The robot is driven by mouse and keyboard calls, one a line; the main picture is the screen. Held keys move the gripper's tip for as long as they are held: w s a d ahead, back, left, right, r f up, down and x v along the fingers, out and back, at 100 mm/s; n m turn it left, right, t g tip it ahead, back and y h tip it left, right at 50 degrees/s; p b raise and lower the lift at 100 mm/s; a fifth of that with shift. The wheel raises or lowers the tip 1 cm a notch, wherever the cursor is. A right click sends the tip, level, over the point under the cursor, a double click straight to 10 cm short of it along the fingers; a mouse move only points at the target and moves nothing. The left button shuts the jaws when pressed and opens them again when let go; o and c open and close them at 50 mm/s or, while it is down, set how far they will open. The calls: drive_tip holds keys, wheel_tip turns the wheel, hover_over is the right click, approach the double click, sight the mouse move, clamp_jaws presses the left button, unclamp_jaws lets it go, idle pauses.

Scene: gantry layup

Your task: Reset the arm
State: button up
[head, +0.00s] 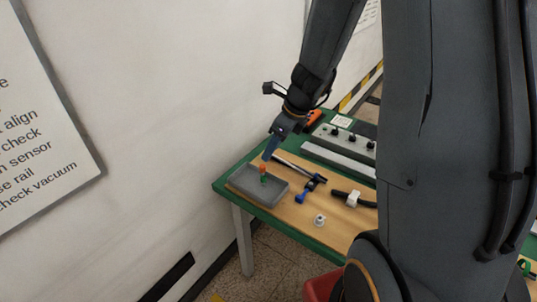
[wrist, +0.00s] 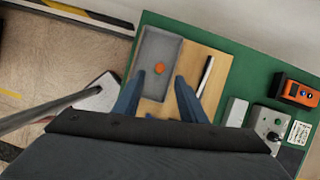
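My gripper (head: 270,148) is above the grey tray (head: 247,190) at the left end of the table in the head view. In the wrist view my gripper (wrist: 157,93) has its two blue fingers apart, with nothing between them. The grey tray (wrist: 146,52) lies beyond the fingertips there. A small orange-topped piece (wrist: 159,68) is in the tray, and it also shows in the head view (head: 263,169). My gripper is apart from the tray and the piece.
The wooden board (head: 290,212) on the green table holds a blue-and-black tool (head: 310,188), a small white part (head: 320,220) and a black-and-white piece (head: 352,198). An orange device (wrist: 298,92) and a grey box (wrist: 268,122) stand to the side. A wall is close behind.

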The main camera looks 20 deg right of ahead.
drive_tip(key=shift+s+d+r, duration=0.15)
drive_tip(key=shift+r, duration=0.3)
drive_tip(key=s+a+n+g+h+b, duration=0.1)
drive_tip(key=s+n+b, duration=0.1)
drive_tip(key=s+n, duration=0.5)
drive_tip(key=s+a+f+n+h+b, duration=0.1)
drive_tip(key=s+n, duration=0.6)
drive_tip(key=n, duration=1.3)
drive_tip(key=shift+s+a+g+h+b, duration=0.35)
drive_tip(key=shift+h+b, duration=0.25)
drive_tip(key=shift+b, duration=0.25)
drive_tip(key=shift+w, duration=0.1)
